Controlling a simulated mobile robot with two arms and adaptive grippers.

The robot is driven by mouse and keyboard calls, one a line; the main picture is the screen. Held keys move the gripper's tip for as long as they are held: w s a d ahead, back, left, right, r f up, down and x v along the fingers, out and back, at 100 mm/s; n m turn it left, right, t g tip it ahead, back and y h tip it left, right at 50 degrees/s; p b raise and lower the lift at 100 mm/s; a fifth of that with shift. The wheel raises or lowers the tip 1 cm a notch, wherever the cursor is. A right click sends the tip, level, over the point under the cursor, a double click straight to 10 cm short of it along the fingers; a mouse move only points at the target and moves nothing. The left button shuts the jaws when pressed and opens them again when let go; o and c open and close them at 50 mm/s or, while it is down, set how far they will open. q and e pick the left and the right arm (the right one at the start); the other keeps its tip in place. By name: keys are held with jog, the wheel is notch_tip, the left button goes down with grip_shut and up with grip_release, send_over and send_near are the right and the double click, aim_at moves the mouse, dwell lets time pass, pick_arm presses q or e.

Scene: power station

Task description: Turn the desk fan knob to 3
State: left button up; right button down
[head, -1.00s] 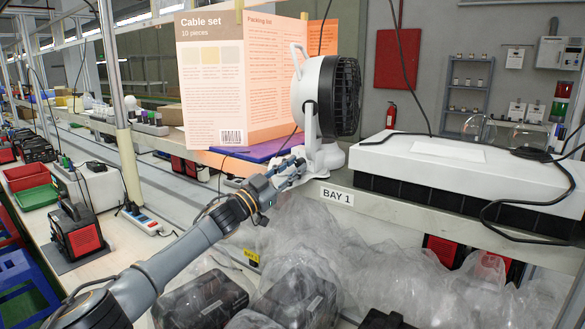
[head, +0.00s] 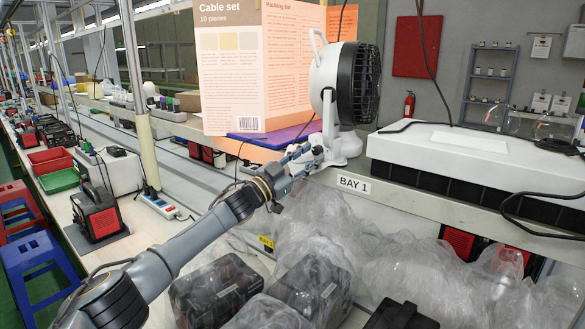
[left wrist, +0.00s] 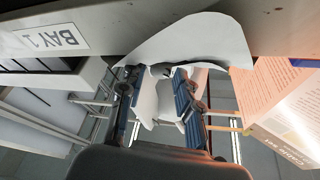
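The desk fan (head: 322,82) is white with a black grille. It stands upright on the shelf edge, its grille facing right in the head view. My left gripper (head: 304,158) is at the left side of the fan's base. In the left wrist view, my left gripper (left wrist: 157,85) has its two blue-grey fingers apart, close to the white fan base (left wrist: 195,40). White fan parts show between and beyond the fingers. I cannot make out the knob or its numbers, nor whether the fingers touch it. My right gripper is in neither view.
A white case (head: 455,150) lies to the right, behind the BAY 1 label (head: 354,185). Below the shelf are plastic-wrapped black items (head: 215,290).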

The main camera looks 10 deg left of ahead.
pick_arm(q)
jog(key=v, duration=1.1)
jog(key=shift+s+a, duration=0.2)
